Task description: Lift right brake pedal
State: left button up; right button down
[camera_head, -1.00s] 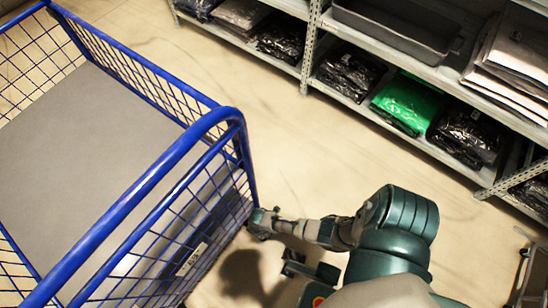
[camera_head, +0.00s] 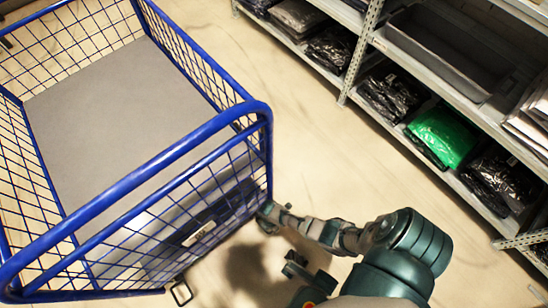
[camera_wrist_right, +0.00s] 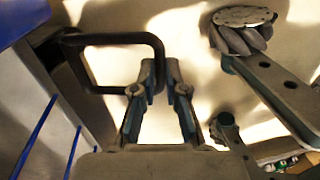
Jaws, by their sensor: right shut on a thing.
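The right brake pedal (camera_wrist_right: 108,88) is a dark, squared loop at the cart's lower edge, in the right wrist view. My right gripper (camera_wrist_right: 160,75) is shut on the right side of this loop, its two fingers close together around the bar. In the head view my right gripper (camera_head: 266,214) is at the low right corner of the blue cart, and the pedal there is hidden. A second dark loop (camera_head: 181,292) sticks out under the cart's near end, farther left. My left gripper is in neither view.
The blue wire cart (camera_head: 150,183) with a grey floor panel fills the left side. A metal shelf (camera_head: 455,105) with dark bags, a green bag (camera_head: 440,136) and a grey bin stands along the upper right. Bare floor lies between cart and shelf.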

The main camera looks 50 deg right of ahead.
jog(key=c, duration=1.2)
grip_release()
notch_tip(320, 180, up, 12)
jog(key=w, duration=0.1)
jog(key=shift+w+d+f, duration=0.15)
jog(key=shift+w, duration=0.25)
jog(key=shift+s, duration=0.1)
